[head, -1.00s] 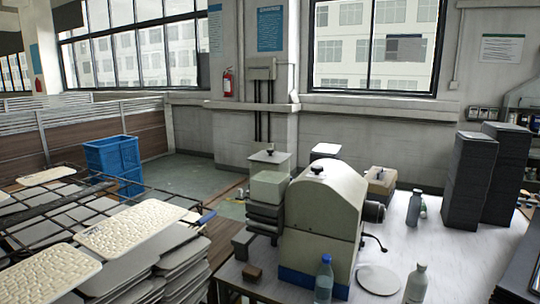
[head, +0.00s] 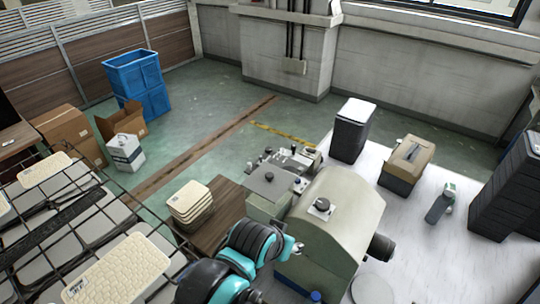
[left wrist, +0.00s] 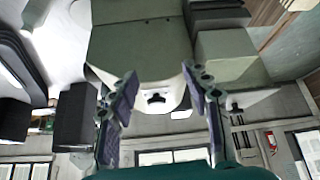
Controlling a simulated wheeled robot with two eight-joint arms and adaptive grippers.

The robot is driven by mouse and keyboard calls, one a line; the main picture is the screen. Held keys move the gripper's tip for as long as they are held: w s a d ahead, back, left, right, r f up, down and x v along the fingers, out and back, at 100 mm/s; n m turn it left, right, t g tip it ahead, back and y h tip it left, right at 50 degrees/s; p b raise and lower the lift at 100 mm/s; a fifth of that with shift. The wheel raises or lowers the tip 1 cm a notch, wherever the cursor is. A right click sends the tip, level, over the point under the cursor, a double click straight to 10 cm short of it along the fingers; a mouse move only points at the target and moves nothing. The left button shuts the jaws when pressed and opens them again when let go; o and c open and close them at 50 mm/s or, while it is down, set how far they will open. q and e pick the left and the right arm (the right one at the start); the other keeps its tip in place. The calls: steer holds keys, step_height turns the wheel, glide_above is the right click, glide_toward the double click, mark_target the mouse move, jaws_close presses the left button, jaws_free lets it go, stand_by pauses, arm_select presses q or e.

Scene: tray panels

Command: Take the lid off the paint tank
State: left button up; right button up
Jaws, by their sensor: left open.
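The paint tank (head: 318,262) is a grey-green housing with a rounded top at the lower middle of the head view. A small black knob (head: 322,205) stands on its top; I cannot make out a lid seam. In the left wrist view, which looks upside down, the housing (left wrist: 140,35) fills the upper middle and a dark knob (left wrist: 156,98) shows between the fingers. My left gripper (left wrist: 160,76) is open, its fingers spread with nothing held. In the head view my teal and black left arm reaches toward the tank's left side. My right gripper is not in view.
A smaller box with a dark top (head: 270,183) stands left of the tank. A black stack (head: 350,133), a cardboard-topped box (head: 406,163) and a grey bottle (head: 437,207) are on the white table. A round plate (head: 372,290) lies at the tank's lower right.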

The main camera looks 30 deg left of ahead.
arm_select(q)
step_height(320, 180, up, 7)
steer(key=n+p, duration=0.1)
steer(key=p, duration=0.3)
step_height(320, 180, up, 3)
steer(key=n+g+h+p, duration=0.15)
steer(key=n+g, duration=0.55)
steer(key=n, duration=0.8)
glide_above(270, 174)
steer(key=a, duration=0.1)
steer(key=shift+a+r+p, duration=0.1)
steer(key=shift+r+p, duration=0.1)
steer(key=shift+p, duration=0.1)
steer(key=shift+n, duration=0.3)
steer(key=f, duration=0.2)
steer(key=f+p, duration=0.1)
steer(key=f, duration=0.4)
steer(key=shift+d+p, duration=0.4)
steer(key=shift+d+f, duration=0.1)
steer(key=shift+f, duration=0.35)
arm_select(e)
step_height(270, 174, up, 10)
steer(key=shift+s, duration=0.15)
arm_select(q)
steer(key=shift+c, duration=0.3)
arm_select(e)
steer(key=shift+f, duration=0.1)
